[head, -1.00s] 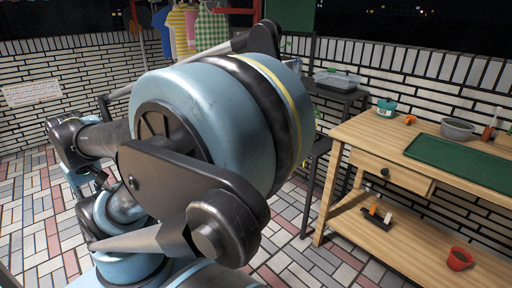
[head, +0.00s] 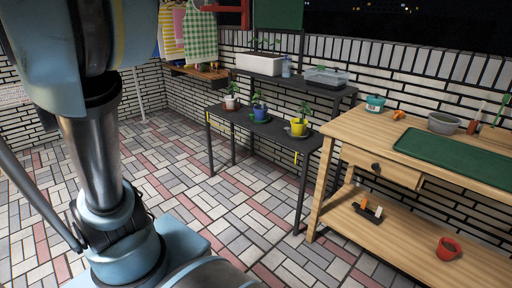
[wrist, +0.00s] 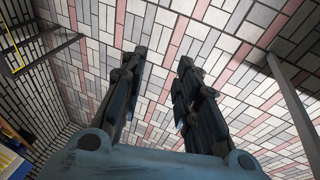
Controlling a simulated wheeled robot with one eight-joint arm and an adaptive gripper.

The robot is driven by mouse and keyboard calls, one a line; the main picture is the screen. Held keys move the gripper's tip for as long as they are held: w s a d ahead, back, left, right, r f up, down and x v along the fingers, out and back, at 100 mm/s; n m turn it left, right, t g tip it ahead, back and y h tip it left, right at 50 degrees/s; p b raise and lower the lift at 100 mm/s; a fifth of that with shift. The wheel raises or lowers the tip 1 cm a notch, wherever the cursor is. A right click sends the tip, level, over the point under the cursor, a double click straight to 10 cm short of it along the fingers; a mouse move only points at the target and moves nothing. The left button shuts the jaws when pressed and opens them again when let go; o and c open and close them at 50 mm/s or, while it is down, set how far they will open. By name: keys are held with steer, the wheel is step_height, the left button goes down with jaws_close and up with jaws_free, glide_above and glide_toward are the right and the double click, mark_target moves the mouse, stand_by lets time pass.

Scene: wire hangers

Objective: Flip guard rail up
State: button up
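I cannot make out a guard rail for certain in either view. In the head view a red bar (head: 246,12) shows at the top edge, beside hanging clothes (head: 201,36), but I cannot tell whether it is the rail. My gripper (wrist: 160,68) shows in the wrist view with its two dark fingers apart and nothing between them. Paved floor lies beyond the fingers. The gripper is outside the head view, where my arm fills the left side.
A black plant stand (head: 226,112) with potted plants stands at the centre. A wooden workbench (head: 335,131) with a green mat (head: 455,152) is at right. The paved floor (head: 190,170) between is clear.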

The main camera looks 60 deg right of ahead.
steer(key=w+d+r+m+h, duration=0.1)
steer(key=w+d+r+h, duration=0.2)
steer(key=w+d, duration=0.7)
steer(key=w+d+f+m+g+h, duration=0.1)
steer(key=w+d+f+g+h, duration=0.15)
steer(key=d, duration=0.75)
steer(key=w+d+f+m+g+h, duration=0.1)
steer(key=w+d+f, duration=0.15)
steer(key=d, duration=0.85)
steer(key=w+d+f+m+g+h, duration=0.15)
steer(key=w+d, duration=0.25)
steer(key=d, duration=0.6)
steer(key=s+d+f+g+h, duration=0.25)
steer(key=d+f, duration=0.35)
steer(key=d, duration=0.3)
steer(key=s+d+f+g+h, duration=0.1)
steer(key=s+d+f, duration=0.2)
steer(key=d+f, duration=0.4)
steer(key=s+d+f+g+h, duration=0.1)
steer(key=s+d+f+g, duration=0.1)
steer(key=s+d+f, duration=0.2)
steer(key=s+d+f+m+g+h, duration=0.1)
steer(key=s+d+f, duration=0.3)
steer(key=s+f, duration=0.4)
step_height(320, 180, down, 3)
steer(key=shift+s+f+g, duration=0.15)
steer(key=shift+f+g, duration=0.05)
steer(key=shift+g, duration=0.45)
